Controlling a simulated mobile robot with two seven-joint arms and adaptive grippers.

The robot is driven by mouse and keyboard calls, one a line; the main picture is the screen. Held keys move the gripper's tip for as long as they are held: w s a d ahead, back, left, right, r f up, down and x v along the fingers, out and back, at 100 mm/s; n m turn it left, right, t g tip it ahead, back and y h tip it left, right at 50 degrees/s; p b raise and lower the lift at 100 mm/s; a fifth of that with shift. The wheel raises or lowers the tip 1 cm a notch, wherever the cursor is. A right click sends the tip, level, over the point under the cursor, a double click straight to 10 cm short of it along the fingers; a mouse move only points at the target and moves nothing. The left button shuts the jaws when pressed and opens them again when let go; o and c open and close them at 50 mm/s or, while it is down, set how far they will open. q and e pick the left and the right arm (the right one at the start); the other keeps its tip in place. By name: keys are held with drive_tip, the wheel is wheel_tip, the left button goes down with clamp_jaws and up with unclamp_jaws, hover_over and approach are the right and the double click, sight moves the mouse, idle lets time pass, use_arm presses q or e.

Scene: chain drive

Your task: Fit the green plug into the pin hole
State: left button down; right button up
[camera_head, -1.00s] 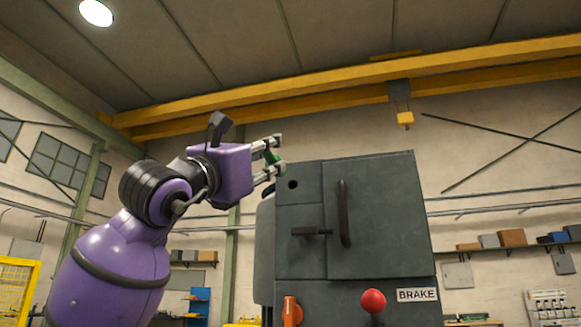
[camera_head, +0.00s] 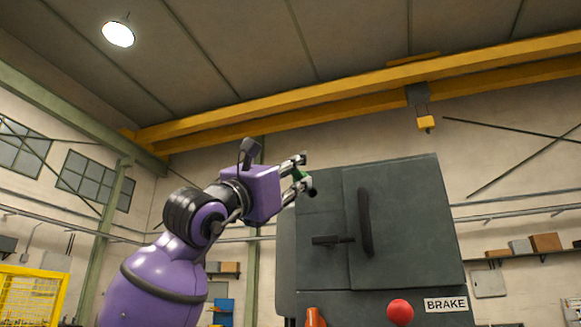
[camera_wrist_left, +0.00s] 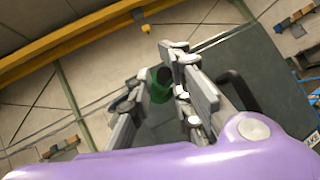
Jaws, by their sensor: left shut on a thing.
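The green plug (camera_head: 298,175) is held between the fingers of my left gripper (camera_head: 303,173), in front of the upper left corner of the grey cabinet (camera_head: 405,215). In the left wrist view the plug (camera_wrist_left: 160,92) sits between the two fingers, with its dark end pointing away from the wrist. I cannot tell whether the plug touches the panel. My right gripper is not in view.
The cabinet front carries a dark vertical handle (camera_head: 365,222), a short horizontal lever (camera_head: 333,240), a red knob (camera_head: 400,311) and a BRAKE label (camera_head: 446,304). An orange part (camera_head: 316,318) shows at the bottom edge. The space left of the cabinet, around my arm, looks free.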

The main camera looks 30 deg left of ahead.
sight(295, 180)
use_arm(q)
drive_tip(key=shift+w+a, duration=0.25)
drive_tip(key=shift+w, duration=0.9)
drive_tip(key=shift+w, duration=0.25)
idle(1.5)
drive_tip(key=shift+w+a, duration=0.15)
drive_tip(key=shift+w, duration=0.15)
drive_tip(key=shift+w+a, duration=0.15)
drive_tip(key=shift+w, duration=0.45)
drive_tip(key=shift+w+a, duration=0.15)
drive_tip(key=shift+w, duration=0.45)
drive_tip(key=shift+w, duration=0.3)
drive_tip(key=shift+w+a, duration=0.3)
drive_tip(key=shift+w, duration=0.6)
drive_tip(key=c, duration=1.5)
unclamp_jaws()
drive_tip(key=v, duration=1.2)
